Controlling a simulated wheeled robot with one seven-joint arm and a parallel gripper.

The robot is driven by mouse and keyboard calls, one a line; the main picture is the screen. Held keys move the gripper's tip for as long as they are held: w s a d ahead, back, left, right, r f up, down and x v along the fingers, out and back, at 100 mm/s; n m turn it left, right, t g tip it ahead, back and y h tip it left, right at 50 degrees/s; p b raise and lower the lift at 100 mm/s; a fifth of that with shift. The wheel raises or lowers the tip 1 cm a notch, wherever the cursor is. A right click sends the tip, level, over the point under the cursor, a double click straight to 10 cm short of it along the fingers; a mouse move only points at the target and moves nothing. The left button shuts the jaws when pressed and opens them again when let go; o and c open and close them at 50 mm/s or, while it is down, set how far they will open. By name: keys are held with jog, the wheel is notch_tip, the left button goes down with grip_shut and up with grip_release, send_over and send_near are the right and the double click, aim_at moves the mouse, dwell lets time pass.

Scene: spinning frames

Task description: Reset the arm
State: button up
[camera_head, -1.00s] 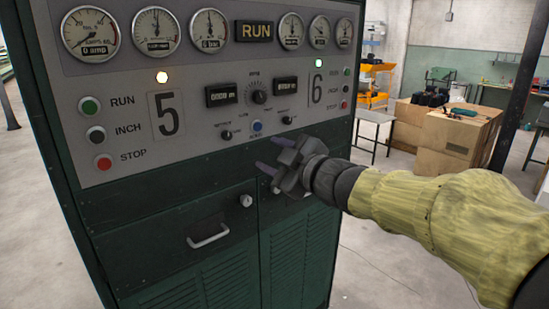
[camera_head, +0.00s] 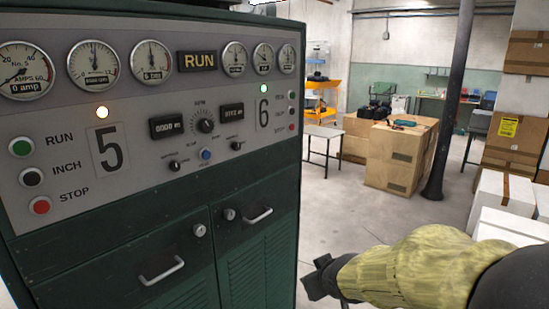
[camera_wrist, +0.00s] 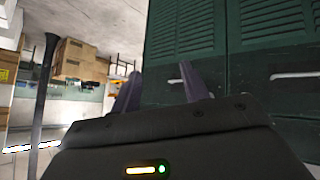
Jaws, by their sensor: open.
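My gripper (camera_head: 318,280) is at the lower middle of the head view, to the right of the green control cabinet (camera_head: 255,190) and apart from its panel. My arm, in a yellow-green sleeve, reaches in from the lower right. In the wrist view the two purple fingers of my gripper (camera_wrist: 160,92) stand apart with nothing between them. In the head view the fingertips are hard to make out.
White boxes (camera_head: 505,195) and stacked cardboard boxes (camera_head: 515,145) stand at the right. Floor (camera_head: 350,215) between cabinet and crate is clear.

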jog(key=s+d+f+m+g, duration=0.2)
jog(key=s+f+g, duration=0.1)
jog(key=s, duration=0.4)
jog(key=s+d+f+m+g+h, duration=0.1)
jog(key=s+d+f+m+g, duration=0.2)
jog(key=s+f, duration=0.3)
jog(key=shift+s+g+p, duration=0.3)
jog(key=shift+s+p, duration=0.05)
jog(key=shift+s, duration=0.55)
